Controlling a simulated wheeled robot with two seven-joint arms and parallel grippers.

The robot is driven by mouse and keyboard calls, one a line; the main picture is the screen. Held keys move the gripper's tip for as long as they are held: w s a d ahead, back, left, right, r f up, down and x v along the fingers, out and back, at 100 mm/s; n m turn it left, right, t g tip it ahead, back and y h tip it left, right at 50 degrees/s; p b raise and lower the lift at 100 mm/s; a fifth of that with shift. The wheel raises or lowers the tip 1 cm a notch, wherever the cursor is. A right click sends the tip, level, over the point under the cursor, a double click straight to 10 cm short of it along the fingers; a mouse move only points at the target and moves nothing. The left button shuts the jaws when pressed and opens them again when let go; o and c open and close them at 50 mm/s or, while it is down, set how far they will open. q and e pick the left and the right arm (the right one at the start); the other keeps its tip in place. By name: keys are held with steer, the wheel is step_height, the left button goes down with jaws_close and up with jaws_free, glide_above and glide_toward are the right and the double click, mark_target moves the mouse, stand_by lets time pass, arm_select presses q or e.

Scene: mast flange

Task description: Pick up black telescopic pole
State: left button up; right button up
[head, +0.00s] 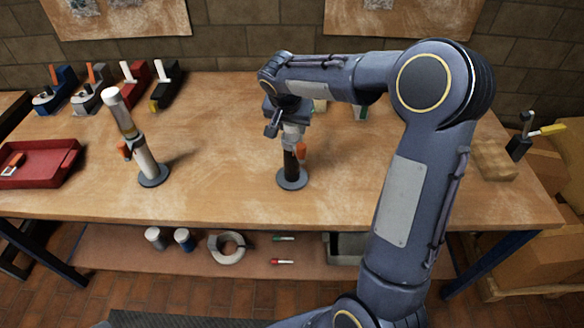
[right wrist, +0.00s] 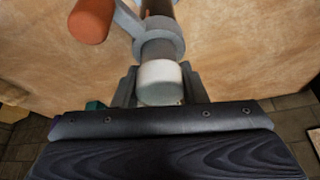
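The black telescopic pole (head: 290,163) stands upright on a round grey base flange (head: 292,180) near the middle of the bench. It has a clamp collar with an orange lever (head: 301,150) and a pale upper part. My right gripper (head: 288,122) points down over its top. In the right wrist view, the pole's white top cap (right wrist: 160,78) sits between the two fingers of my right gripper (right wrist: 160,88), with no clear gap at either side. Beyond it are the grey collar (right wrist: 158,46) and the orange lever (right wrist: 91,20). My left gripper is out of view.
A white pole (head: 146,162) with an orange lever stands on its own flange to the left. A red tray (head: 38,178) is at the far left; several coloured tools line the back left. A wooden block (head: 494,160) lies at the right. The bench's front middle is clear.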

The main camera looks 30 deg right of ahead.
jaws_close()
steer(key=shift+r, duration=0.1)
